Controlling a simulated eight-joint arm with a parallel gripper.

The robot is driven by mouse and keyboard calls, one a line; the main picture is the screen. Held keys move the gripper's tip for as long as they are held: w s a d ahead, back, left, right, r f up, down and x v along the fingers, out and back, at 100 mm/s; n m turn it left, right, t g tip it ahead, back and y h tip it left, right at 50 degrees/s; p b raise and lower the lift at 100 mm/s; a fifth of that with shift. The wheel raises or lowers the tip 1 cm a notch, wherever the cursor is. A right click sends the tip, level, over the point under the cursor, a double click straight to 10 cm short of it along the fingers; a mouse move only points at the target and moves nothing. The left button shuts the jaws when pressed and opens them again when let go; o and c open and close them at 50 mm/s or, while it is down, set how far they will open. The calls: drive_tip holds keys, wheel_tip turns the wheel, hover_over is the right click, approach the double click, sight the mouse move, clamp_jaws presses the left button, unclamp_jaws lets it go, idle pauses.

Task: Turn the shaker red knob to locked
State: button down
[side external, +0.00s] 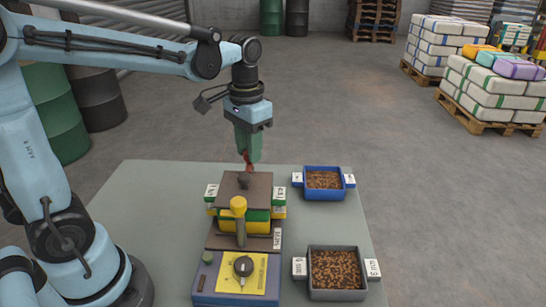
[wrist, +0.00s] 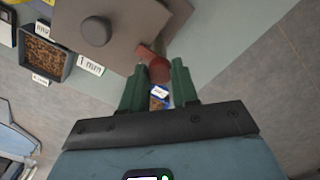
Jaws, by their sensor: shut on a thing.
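The shaker is a stacked machine with a brown top plate (side external: 245,190), green and yellow layers (side external: 243,223), and a blue base (side external: 215,284). The red knob (wrist: 158,70) sits at the plate's edge in the wrist view, with a red arm reaching up-left. In the side view only a small bit of red (side external: 248,162) shows under my fingers. My gripper (side external: 248,155) points down at the shaker's far side, its green fingers shut on the red knob. In the wrist view the fingers (wrist: 158,74) stand on either side of it. No lock marking is legible.
A blue tray (side external: 346,181) and a grey tray (side external: 337,295) of brown grains stand to the right. The table's left part (side external: 150,205) is clear.

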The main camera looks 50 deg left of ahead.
idle(0.3)
drive_tip(key=c, duration=0.8)
unclamp_jaws()
drive_tip(key=shift+c, duration=0.2)
wheel_tip(320, 180, up, 12)
drive_tip(key=shift+f, duration=6)
